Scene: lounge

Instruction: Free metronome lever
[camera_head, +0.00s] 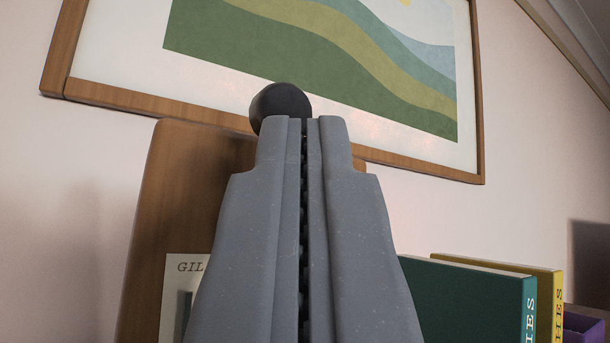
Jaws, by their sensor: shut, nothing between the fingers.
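My gripper (305,130) is shut and empty, pointing up and away in the middle of the view. A dark round knob (278,102) shows just behind and left of the fingertips. It may be part of the metronome lever; its lower part is hidden by the fingers, and I cannot tell whether they touch it. A brown wooden body (180,180), probably the metronome, stands tilted in the picture behind the gripper. A pale panel with the letters "GIL" (185,266) shows low on it. The gripper hides the wooden body's middle and most of its right side.
A dark green book (470,298) and a yellow book (550,290) stand to the right of the gripper. A purple object (585,328) is at the lower right edge. A framed landscape picture (420,160) hangs on the pale wall behind. The wall area at left is clear.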

